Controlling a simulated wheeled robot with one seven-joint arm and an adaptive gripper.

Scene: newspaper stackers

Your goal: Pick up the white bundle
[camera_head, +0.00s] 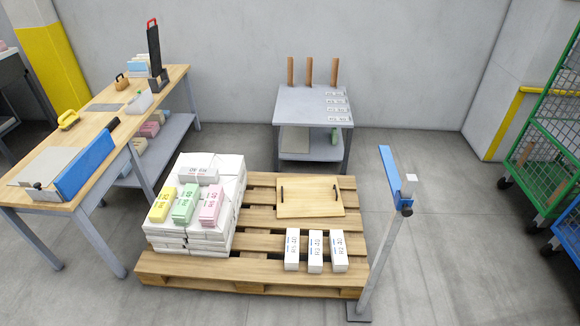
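A white bundle (199,168) with dark printing lies on top of the stack of white paper (190,236) at the pallet's left. On the same stack, in front of it, sit a yellow bundle (162,204), a green bundle (186,204) and a pink bundle (211,206). Three more white bundles stand in a row at the pallet's front right: a left one (292,250), a middle one (316,252) and a right one (339,251). My gripper is not in view.
A wooden pallet (250,272) carries these and a board with black handles (308,196). A post with a blue arm (386,240) stands at its right. Floor between is clear.

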